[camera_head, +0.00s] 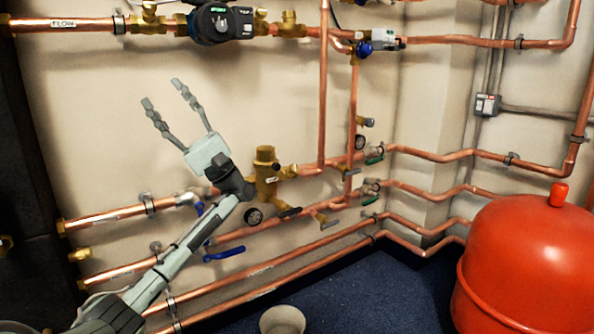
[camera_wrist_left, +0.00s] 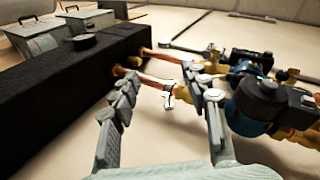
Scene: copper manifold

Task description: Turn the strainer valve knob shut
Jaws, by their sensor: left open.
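My left gripper (camera_head: 162,93) is open and empty, its fingers pointing up and left in front of the cream wall, below the upper pipe. A brass fitting with a label (camera_head: 265,170) stands on the pipework right of the gripper's wrist. Several small valve handles show; I cannot tell which one is the strainer valve knob. A blue knob (camera_head: 365,48) is at the upper right, and a blue lever (camera_head: 222,253) is on a lower pipe.
A dark pump (camera_head: 220,22) sits on the upper pipe, and it also shows in the left wrist view (camera_wrist_left: 258,98). A red tank (camera_head: 530,265) stands at the right. Copper pipes run along the wall. A pale bucket (camera_head: 283,320) is on the blue floor.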

